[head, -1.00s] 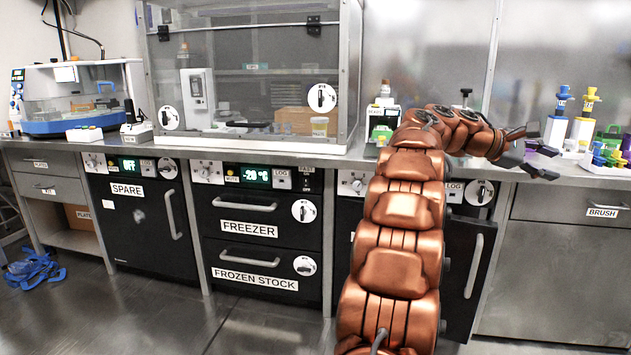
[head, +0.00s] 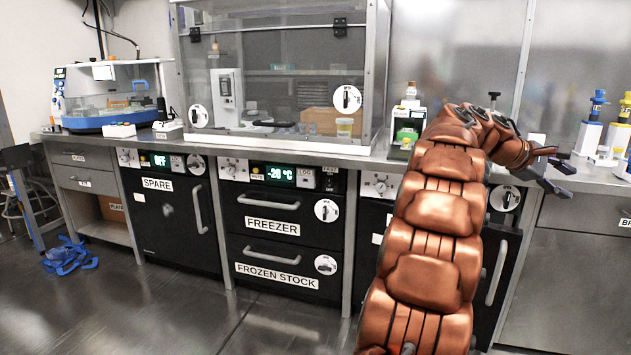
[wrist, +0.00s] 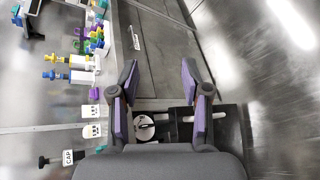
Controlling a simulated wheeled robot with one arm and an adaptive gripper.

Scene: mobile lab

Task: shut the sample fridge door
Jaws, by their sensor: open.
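A black under-counter unit, the likely sample fridge, is right of the freezer drawers in the head view; its name is hidden behind my arm. Its door (head: 512,247) has a pale vertical handle (head: 497,272). The door seems to stand slightly out from its frame, but my arm hides most of it, so I cannot tell how far. My gripper (head: 562,173) is open and empty, up and right of the handle, near the counter edge. In the wrist view, my open gripper (wrist: 160,78) has nothing between its fingers; the black door (wrist: 228,128) shows behind the right finger.
Freezer drawers (head: 272,222) and the spare unit (head: 165,225) are shut. Blue straps (head: 68,257) lie on the floor at left.

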